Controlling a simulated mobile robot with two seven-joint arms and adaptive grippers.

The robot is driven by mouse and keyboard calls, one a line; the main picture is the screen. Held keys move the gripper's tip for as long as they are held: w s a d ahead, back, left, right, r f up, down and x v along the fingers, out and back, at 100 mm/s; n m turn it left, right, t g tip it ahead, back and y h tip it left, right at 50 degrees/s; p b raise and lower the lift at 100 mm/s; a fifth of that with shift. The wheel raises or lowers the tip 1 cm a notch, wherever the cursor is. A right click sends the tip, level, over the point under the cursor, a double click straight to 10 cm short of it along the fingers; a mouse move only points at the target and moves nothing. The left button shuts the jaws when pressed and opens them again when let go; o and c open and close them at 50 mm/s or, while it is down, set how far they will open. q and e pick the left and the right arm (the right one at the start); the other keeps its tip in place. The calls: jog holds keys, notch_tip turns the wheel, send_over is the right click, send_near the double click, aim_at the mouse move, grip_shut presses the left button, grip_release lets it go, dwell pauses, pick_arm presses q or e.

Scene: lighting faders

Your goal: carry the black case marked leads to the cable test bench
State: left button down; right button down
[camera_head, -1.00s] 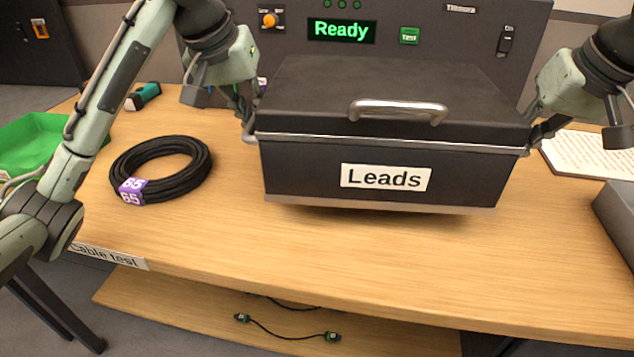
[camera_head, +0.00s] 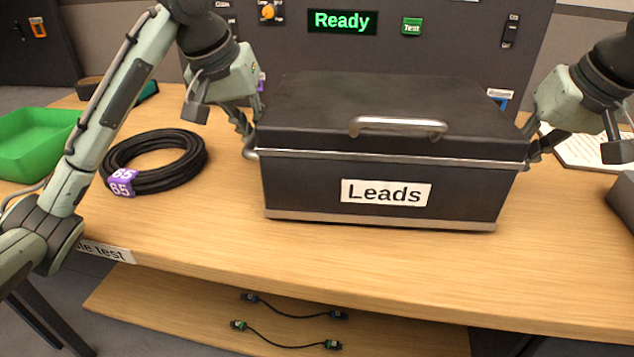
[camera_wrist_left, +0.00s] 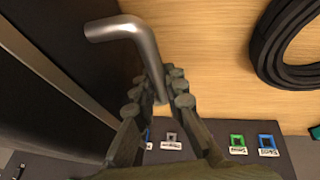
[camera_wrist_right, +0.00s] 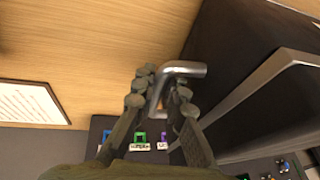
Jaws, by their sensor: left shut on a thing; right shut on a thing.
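The black case marked Leads (camera_head: 300,185) is level over the wooden top of the cable test bench (camera_head: 400,270), its lid shut. Its base looks to be on the bench top, with little shadow under it. My left gripper (camera_head: 247,140) is shut on the metal handle (camera_wrist_left: 125,28) at the case's left end. My right gripper (camera_head: 532,150) is shut on the metal handle (camera_wrist_right: 187,69) at its right end. The bench's front label (camera_head: 105,250) is partly hidden by my left arm.
A coil of black cable (camera_head: 155,165) lies left of the case. A green tray (camera_head: 35,145) is at the far left. A dark test panel (camera_head: 410,55) showing Ready stands behind. A paper sheet (camera_head: 580,150) lies at right. Short leads (camera_head: 285,340) lie on the lower shelf.

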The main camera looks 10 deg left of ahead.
pick_arm(q)
jog(key=shift+f+b, duration=0.45)
pick_arm(e)
jog(key=shift+d+f, duration=0.2)
jog(key=shift+f, duration=0.25)
pick_arm(q)
jog(key=c, duration=2)
grip_release()
jog(key=shift+s, duration=0.15)
pick_arm(e)
jog(key=c, duration=2)
grip_release()
jog(key=shift+s+f, duration=0.1)
jog(key=shift+s, duration=0.05)
pick_arm(q)
jog(key=o, duration=0.4)
jog(key=shift+f, duration=0.1)
pick_arm(e)
jog(key=o, duration=0.4)
jog(key=shift+a, duration=0.1)
pick_arm(q)
jog(key=shift+s+r, duration=0.1)
jog(key=shift+r, duration=0.4)
jog(key=v, duration=0.7)
jog(key=shift+s+r, duration=0.1)
jog(key=shift+s, duration=0.05)
pick_arm(e)
jog(key=v, duration=1.2)
jog(key=shift+a, duration=0.1)
